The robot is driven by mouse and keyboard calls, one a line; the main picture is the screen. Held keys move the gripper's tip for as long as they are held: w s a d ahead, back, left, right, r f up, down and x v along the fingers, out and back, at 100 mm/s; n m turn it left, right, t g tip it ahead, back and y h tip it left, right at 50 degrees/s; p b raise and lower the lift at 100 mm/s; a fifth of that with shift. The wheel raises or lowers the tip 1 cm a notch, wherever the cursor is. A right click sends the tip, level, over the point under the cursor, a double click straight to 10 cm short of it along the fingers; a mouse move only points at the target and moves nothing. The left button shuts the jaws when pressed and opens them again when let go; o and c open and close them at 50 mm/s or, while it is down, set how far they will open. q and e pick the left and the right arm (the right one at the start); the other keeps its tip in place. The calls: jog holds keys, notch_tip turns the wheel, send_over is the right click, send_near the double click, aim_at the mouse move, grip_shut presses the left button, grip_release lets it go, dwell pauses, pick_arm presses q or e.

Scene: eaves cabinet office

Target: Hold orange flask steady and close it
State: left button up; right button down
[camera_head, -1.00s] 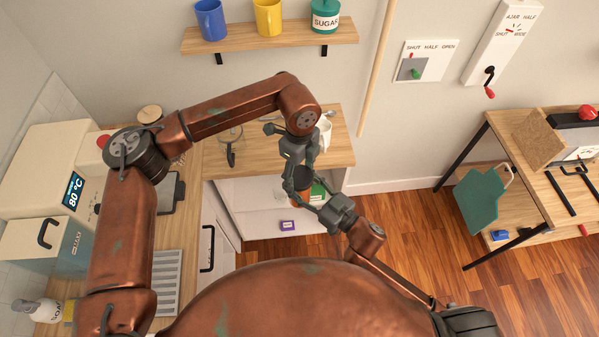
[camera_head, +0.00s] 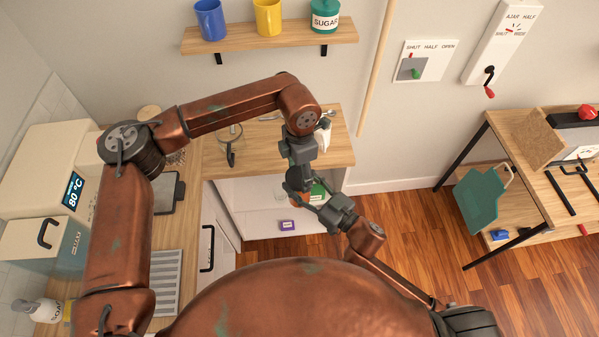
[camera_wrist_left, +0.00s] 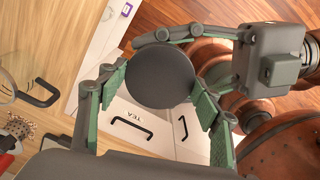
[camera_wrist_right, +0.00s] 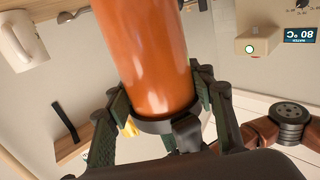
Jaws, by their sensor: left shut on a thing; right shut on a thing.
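The orange flask (camera_wrist_right: 150,55) shows large in the right wrist view, with a dark band at its end. In the head view, only a sliver of it (camera_head: 295,203) shows behind the grippers. My right gripper (camera_head: 322,208) is shut on the flask's body from the side. In the left wrist view, the flask's dark round lid (camera_wrist_left: 160,75) faces the camera between the green finger pads. My left gripper (camera_head: 297,183) is above the flask and shut on the lid. Whether the lid is fully seated cannot be seen.
The wooden counter (camera_head: 255,152) with a drawer below lies behind the grippers. A white mug (camera_head: 323,135) stands at its right part. A shelf (camera_head: 275,36) with two mugs and a sugar jar is above.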

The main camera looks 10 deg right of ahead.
pick_arm(q)
jog(key=m, duration=0.4)
jog(key=shift+w, duration=0.1)
jog(key=m, duration=1.1)
jog(key=shift+m, duration=0.3)
jog(key=o, duration=1.3)
jog(key=shift+r, duration=2.25)
